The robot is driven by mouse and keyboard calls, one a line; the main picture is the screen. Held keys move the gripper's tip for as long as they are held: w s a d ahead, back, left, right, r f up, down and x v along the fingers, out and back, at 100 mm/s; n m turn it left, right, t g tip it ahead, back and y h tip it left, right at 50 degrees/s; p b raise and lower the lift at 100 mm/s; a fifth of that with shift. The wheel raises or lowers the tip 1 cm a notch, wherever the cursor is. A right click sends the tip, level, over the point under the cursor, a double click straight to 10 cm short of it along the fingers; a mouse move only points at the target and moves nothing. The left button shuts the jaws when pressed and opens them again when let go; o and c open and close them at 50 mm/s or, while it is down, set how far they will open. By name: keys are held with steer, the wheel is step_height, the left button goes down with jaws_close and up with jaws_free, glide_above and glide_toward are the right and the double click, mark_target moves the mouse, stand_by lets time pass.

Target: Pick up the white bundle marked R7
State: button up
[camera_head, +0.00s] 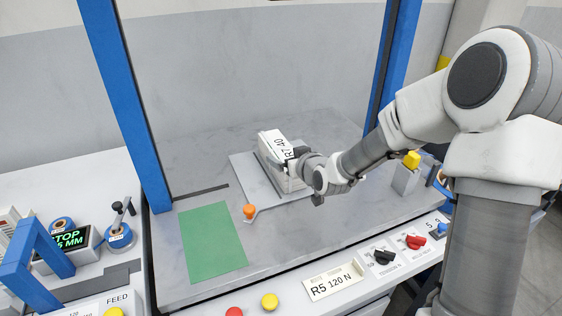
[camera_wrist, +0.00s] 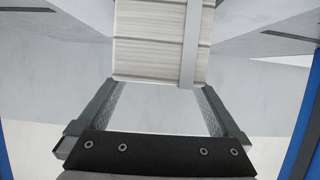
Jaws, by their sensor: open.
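The white bundle marked R7 (camera_head: 274,141) lies on a pale plate (camera_head: 249,172) in the middle of the grey table, with a label reading R7 40 on top. My gripper (camera_head: 291,158) is at the bundle's near right side in the head view and covers part of it. In the wrist view the bundle's layered side (camera_wrist: 145,40), with a grey strap, lies just ahead of the fingertips and is about as wide as the gap. My gripper (camera_wrist: 160,86) is open and the space between its fingers is empty. I cannot tell whether the fingertips touch the bundle.
A green mat (camera_head: 213,242) lies to the left, with an orange knob (camera_head: 250,211) near it. Blue posts (camera_head: 140,110) frame the table. A yellow-topped block (camera_head: 408,168) stands at right. The front panel has several knobs, buttons and an R5 120 N sign (camera_head: 333,282).

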mark_target(282, 150)
steer(key=shift+b+x, duration=0.3)
steer(key=shift+x, duration=2.5)
steer(key=shift+w+d+r, duration=0.1)
steer(key=shift+d+r, duration=0.05)
steer(key=shift+d, duration=0.05)
jaws_close()
steer(key=shift+w+r, duration=0.1)
steer(key=shift+r, duration=0.1)
